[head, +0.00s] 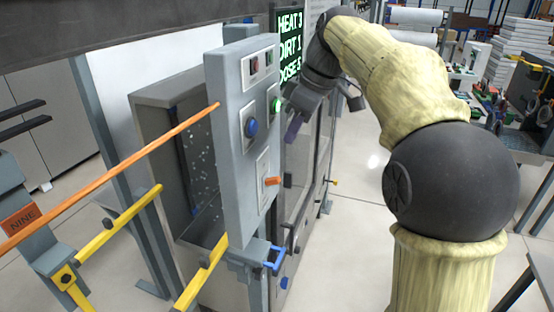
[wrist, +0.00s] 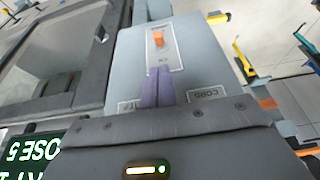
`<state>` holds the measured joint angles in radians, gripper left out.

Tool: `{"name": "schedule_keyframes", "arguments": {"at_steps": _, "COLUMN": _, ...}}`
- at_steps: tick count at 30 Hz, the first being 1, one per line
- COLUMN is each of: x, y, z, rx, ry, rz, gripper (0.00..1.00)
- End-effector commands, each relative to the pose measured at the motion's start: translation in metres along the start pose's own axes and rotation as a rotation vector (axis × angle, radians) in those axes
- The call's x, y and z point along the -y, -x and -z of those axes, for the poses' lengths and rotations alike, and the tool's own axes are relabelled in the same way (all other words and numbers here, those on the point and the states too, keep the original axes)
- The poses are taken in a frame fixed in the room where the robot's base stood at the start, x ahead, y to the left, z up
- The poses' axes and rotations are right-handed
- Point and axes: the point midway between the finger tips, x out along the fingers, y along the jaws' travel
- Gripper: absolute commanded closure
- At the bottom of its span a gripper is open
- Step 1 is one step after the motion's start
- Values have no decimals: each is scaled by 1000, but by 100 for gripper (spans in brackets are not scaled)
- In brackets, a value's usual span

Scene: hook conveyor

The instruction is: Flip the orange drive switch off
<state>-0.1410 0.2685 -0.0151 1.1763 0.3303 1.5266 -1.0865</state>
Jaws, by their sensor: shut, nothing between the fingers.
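The orange drive switch (head: 272,181) is a short lever on a pale plate, low on the front of the grey control panel (head: 228,100). In the head view it sticks out to the right; I cannot tell which way it is set. The switch also shows in the wrist view (wrist: 158,38), beyond the fingertips, with small lettering on its plate. My gripper (head: 290,138) is shut and empty, with purple fingers pointing down, in front of the panel and above and right of the switch. In the wrist view my gripper's fingers (wrist: 158,74) lie together, apart from the switch.
A blue button (head: 251,126), a green button (head: 277,105) and a red button (head: 254,65) sit above the switch. A blue hook-like part (head: 275,258) is below the panel. A lit display (head: 290,45) stands behind. An orange bar (head: 110,170) and yellow rails (head: 118,224) are at left.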

Motion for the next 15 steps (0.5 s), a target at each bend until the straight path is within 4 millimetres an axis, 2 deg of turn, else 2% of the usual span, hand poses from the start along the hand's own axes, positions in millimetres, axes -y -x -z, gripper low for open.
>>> {"name": "schedule_keyframes", "arguments": {"at_steps": 8, "x": 0, "y": -4, "z": -1, "rx": 1, "ry": -3, "rz": 0, "gripper": 100}}
{"name": "schedule_keyframes", "arguments": {"at_steps": 15, "x": 0, "y": -27, "z": -1, "rx": 2, "ry": -4, "rz": 1, "gripper": 100}}
